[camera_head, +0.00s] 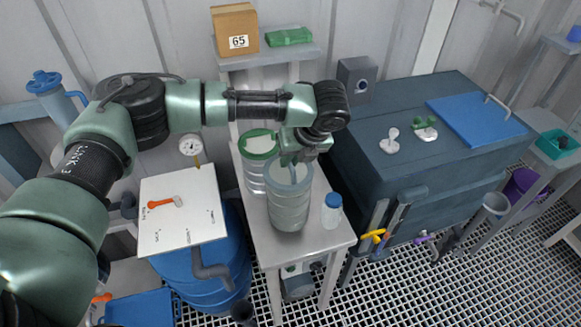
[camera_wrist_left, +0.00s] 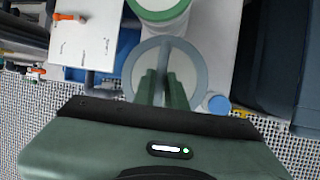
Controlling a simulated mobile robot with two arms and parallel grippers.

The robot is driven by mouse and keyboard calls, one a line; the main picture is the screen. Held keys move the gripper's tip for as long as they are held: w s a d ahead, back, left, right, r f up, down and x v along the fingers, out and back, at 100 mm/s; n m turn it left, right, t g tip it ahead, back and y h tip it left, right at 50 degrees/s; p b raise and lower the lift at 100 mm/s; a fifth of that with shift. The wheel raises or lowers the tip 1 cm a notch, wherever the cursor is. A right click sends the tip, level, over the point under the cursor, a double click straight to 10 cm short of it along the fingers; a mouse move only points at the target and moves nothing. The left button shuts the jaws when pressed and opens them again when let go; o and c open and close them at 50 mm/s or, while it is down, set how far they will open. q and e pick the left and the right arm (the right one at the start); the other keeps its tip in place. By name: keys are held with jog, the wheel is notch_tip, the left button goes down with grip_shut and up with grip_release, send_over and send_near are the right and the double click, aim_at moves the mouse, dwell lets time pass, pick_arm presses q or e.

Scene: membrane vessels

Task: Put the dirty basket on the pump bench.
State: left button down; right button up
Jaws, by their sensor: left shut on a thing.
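My left gripper (camera_head: 300,155) is above the narrow light-grey bench, shut on the handle of a grey-rimmed container (camera_head: 289,205), which I take to be the basket. The container looks cylindrical, ribbed and upright. In the wrist view its grey ring (camera_wrist_left: 129,70) shows with the bar handle (camera_wrist_left: 166,56) across it between the gripper fingers (camera_wrist_left: 163,88). I cannot tell whether its base touches the bench (camera_head: 332,240). A green-rimmed clear vessel (camera_head: 255,178) stands just behind and left of it. No label tells me which surface is the pump bench. My right gripper is not in view.
A white bottle with a blue cap (camera_head: 331,211) stands close right of the container. A white board (camera_head: 182,225) with an orange-handled tool lies on a blue drum at left. A large dark chest (camera_head: 430,150) with a blue mat (camera_head: 478,118) and small fittings stands at right.

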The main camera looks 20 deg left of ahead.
pick_arm(q)
notch_tip(320, 180, down, 3)
jog(key=shift+f+p, duration=0.1)
jog(key=shift+p, duration=0.4)
jog(key=shift+f, duration=0.45)
jog(key=c, duration=1.5)
grip_release()
jog(key=shift+f, duration=0.1)
jog(key=shift+o, duration=0.2)
jog(key=shift+s, duration=0.1)
jog(key=b+v, duration=0.4)
jog(key=v, duration=0.8)
